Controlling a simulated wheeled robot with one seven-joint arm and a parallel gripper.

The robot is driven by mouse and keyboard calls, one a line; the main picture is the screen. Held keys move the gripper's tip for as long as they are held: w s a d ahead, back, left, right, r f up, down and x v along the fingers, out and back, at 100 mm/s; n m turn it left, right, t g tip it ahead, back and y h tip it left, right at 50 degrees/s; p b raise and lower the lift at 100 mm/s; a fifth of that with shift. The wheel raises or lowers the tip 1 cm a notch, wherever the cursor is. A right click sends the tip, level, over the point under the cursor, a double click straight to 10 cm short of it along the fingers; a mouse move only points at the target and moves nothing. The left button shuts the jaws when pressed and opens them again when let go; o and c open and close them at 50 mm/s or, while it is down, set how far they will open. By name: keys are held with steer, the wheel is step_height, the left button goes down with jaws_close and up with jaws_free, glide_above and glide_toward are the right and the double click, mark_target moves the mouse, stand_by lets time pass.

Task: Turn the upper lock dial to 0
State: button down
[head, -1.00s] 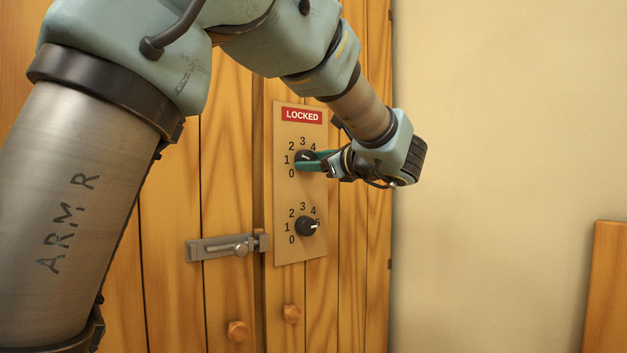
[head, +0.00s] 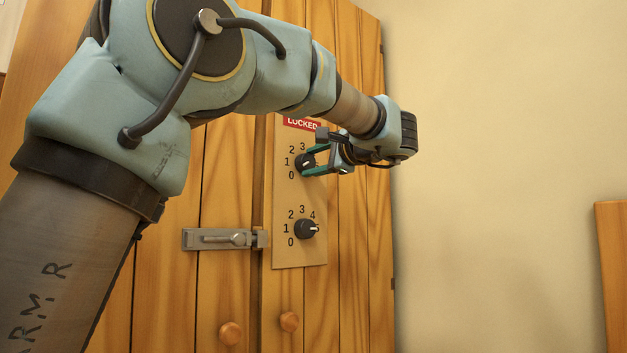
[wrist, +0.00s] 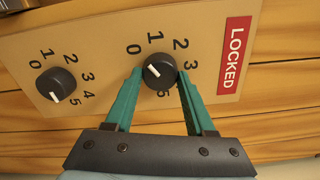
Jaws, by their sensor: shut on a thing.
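The upper lock dial (head: 304,161) is a round black knob on a tan plate, ringed by numbers, under the red LOCKED sign. My gripper (wrist: 158,74) is shut on this dial, with one green finger on each side of it in the wrist view. A finger hides the 4 in the wrist view. The lower dial (head: 306,229) is a similar knob below, also seen in the wrist view (wrist: 57,85); its white mark points to the 5 side.
The plate (head: 290,255) is fixed to a wooden cabinet door. A metal sliding bolt (head: 222,239) lies left of the lower dial. Two round wooden knobs (head: 231,333) sit below. A pale bare wall is on the right, with a wooden panel (head: 611,270) at its edge.

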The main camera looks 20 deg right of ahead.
steer(key=shift+f+n+b, duration=0.1)
steer(key=shift+n+b, duration=1)
steer(key=shift+b, duration=0.05)
steer(key=shift+c, duration=1.3)
jaws_free()
steer(key=s+d, duration=0.2)
steer(key=s, duration=0.8)
steer(key=shift+s, duration=0.3)
